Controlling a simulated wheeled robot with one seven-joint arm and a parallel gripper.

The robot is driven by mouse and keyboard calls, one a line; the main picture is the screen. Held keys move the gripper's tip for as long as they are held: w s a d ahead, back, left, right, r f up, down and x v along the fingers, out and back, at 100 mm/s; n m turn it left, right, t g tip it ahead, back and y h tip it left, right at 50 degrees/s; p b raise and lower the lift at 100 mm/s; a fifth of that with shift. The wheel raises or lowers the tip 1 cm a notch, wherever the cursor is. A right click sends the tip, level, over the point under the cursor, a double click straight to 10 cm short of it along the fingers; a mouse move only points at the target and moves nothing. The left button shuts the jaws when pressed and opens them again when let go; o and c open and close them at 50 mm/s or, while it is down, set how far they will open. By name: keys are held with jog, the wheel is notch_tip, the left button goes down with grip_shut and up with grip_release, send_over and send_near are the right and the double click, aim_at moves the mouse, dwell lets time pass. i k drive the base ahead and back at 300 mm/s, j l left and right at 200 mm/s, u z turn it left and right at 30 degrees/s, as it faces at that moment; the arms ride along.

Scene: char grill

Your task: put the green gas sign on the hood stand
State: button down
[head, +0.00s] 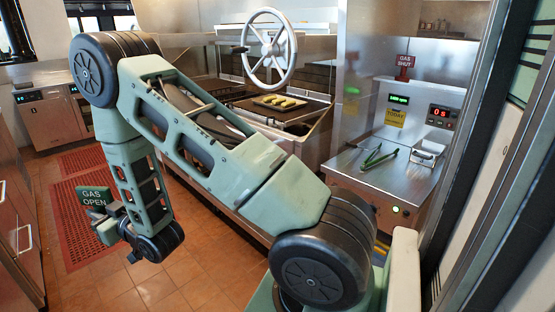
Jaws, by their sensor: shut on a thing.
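The green gas sign (95,197), lettered "GAS OPEN", is at the left, held up above the floor. My gripper (98,213) is shut on it from below, at the lower end of my folded arm. The grip itself is small and partly hidden. I cannot tell whether this post is the hood stand. The green sign is far from it.
Green tongs (378,158) lie on the right steel counter (355,175). Red mats (76,225) cover the floor at left.

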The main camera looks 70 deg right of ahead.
aim_at(401, 185)
jog(key=i+z, duration=0.3)
jog(key=i, duration=0.3)
jog(key=i+j+z, duration=0.25)
jog(key=i, duration=0.35)
jog(key=l+z, duration=0.1)
jog(key=z, duration=1.75)
